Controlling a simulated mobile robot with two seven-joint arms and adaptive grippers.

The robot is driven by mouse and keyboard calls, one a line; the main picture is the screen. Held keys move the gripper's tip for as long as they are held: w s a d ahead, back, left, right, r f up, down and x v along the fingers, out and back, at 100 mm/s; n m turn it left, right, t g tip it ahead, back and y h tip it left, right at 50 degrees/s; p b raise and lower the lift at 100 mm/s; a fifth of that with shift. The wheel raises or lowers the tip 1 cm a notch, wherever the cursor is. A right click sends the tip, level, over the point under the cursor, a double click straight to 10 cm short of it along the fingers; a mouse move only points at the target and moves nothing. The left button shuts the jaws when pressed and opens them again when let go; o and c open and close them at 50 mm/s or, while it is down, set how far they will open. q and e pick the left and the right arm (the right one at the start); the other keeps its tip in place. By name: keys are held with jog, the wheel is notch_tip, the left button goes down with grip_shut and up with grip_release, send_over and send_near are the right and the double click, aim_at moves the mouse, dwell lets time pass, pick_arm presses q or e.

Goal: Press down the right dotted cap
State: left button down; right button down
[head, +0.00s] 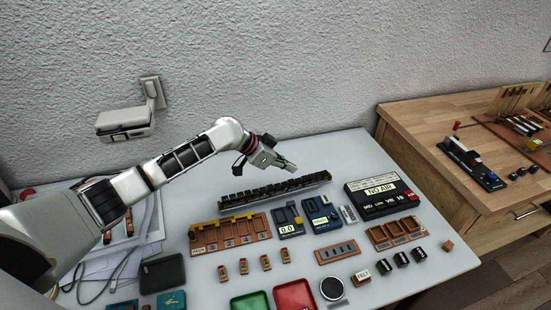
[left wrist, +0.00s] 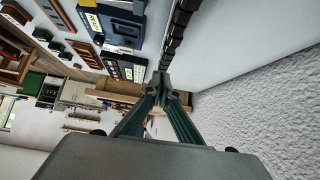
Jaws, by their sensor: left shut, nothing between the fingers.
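No cap with clear dots can be made out at this size. A long black rail with a row of dark blocks (head: 275,190) lies near the back of the white table; it also shows in the left wrist view (left wrist: 178,30). My left gripper (head: 291,167) is shut and empty, above and just behind the rail's right half, pointing right. In the left wrist view its fingertips (left wrist: 164,84) meet beside the rail's far end. A black box reading NO AIR (head: 382,192) stands to the right. My right gripper is not in view.
Two blue devices (head: 320,214) stand in front of the rail. A wooden numbered tray (head: 230,233), a green tray (head: 251,302) and a red tray (head: 294,296) are nearer. A wooden desk (head: 420,120) adjoins at right. The white tabletop behind the rail (head: 340,150) is clear.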

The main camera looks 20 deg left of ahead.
pick_arm(q)
jog(key=v, duration=0.6)
jog(key=shift+s+d+r, duration=0.25)
jog(key=shift+s, duration=0.25)
